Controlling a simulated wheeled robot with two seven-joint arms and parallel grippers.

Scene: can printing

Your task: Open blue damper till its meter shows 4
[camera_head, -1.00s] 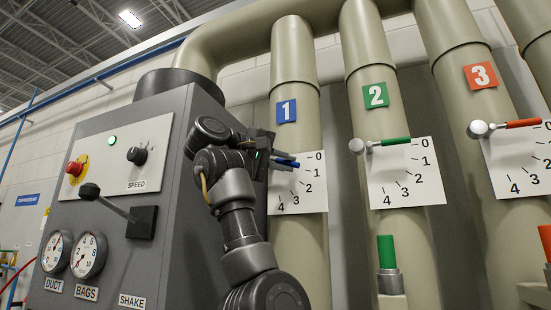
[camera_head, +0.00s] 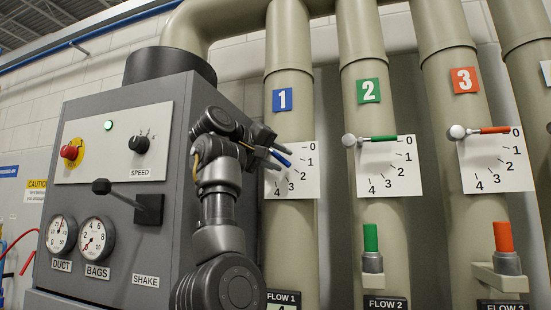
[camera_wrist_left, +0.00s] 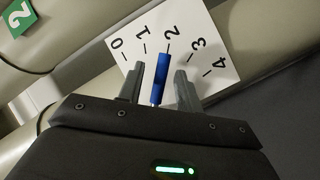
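The blue damper handle (camera_head: 281,158) sits on pipe 1 in front of a white dial plate (camera_head: 306,180) marked 0 to 4. My left gripper (camera_head: 273,152) is around the handle. In the left wrist view, the blue handle (camera_wrist_left: 158,78) lies between the two fingers (camera_wrist_left: 160,85), with a narrow gap seen on each side, so the gripper looks open. There the handle lines up close to the 2 mark on the dial plate (camera_wrist_left: 205,35). The pivot end is hidden behind my gripper. The FLOW 1 label (camera_head: 283,297) is at the bottom edge; the meter below it is mostly cut off.
A green handle (camera_head: 384,138) on pipe 2 and a red handle (camera_head: 494,130) on pipe 3 both point near 0. A grey control cabinet (camera_head: 180,100) with a protruding black lever (camera_head: 122,192) stands left, close beside my left arm.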

